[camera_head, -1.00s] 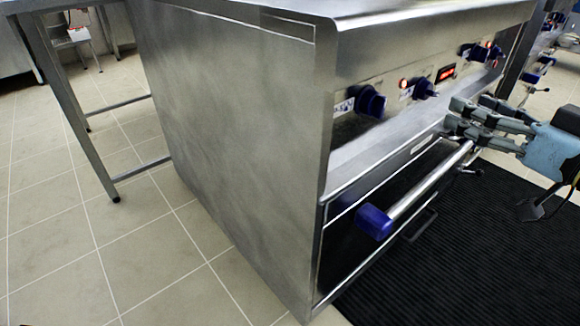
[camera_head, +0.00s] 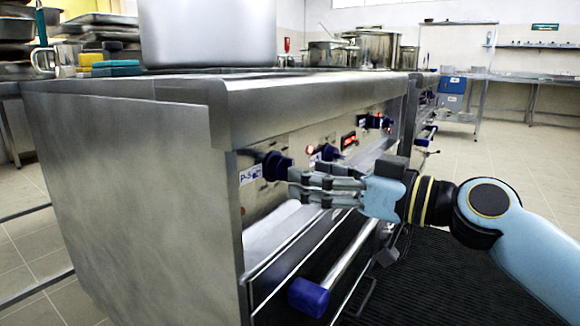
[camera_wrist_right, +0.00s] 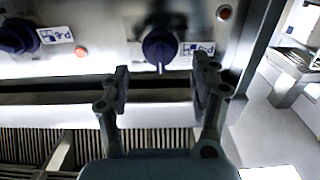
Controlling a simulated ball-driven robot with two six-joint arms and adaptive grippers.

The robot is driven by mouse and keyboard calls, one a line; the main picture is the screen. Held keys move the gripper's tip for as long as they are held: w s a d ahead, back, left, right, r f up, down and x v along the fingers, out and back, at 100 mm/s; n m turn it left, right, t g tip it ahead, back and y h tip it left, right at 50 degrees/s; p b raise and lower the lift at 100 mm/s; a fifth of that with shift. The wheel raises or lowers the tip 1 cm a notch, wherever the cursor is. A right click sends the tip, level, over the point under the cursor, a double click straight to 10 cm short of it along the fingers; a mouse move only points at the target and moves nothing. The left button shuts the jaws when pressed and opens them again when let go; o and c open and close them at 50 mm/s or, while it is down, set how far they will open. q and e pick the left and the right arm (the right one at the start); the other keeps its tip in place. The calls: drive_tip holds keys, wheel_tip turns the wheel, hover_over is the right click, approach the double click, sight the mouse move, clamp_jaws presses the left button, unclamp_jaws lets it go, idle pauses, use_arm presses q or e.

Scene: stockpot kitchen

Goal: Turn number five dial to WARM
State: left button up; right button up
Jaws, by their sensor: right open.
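The dark blue dial (camera_head: 273,165) nearest the left end of the range's control panel has a white label reading P-5 (camera_head: 250,174) on its left. The right wrist view shows this dial (camera_wrist_right: 160,46) beyond and between my fingertips, its pointer toward the picture's bottom; the label (camera_wrist_right: 198,50) looks upside down there. I cannot read a WARM mark. My right gripper (camera_head: 293,183) is open and empty, just in front of and slightly below the dial. In the wrist view its fingers (camera_wrist_right: 162,82) straddle the dial's line, apparently not touching it. My left gripper is not in view.
Another dial (camera_head: 325,153) sits farther along the panel, near a red display (camera_head: 348,140). A steel oven handle with a blue end cap (camera_head: 308,297) juts out below my right gripper. A large pot (camera_head: 206,35) stands on top. A black mat (camera_head: 425,280) covers the floor.

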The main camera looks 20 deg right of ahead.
sight(283, 169)
drive_tip(key=x, duration=0.5)
drive_tip(key=c, duration=1.2)
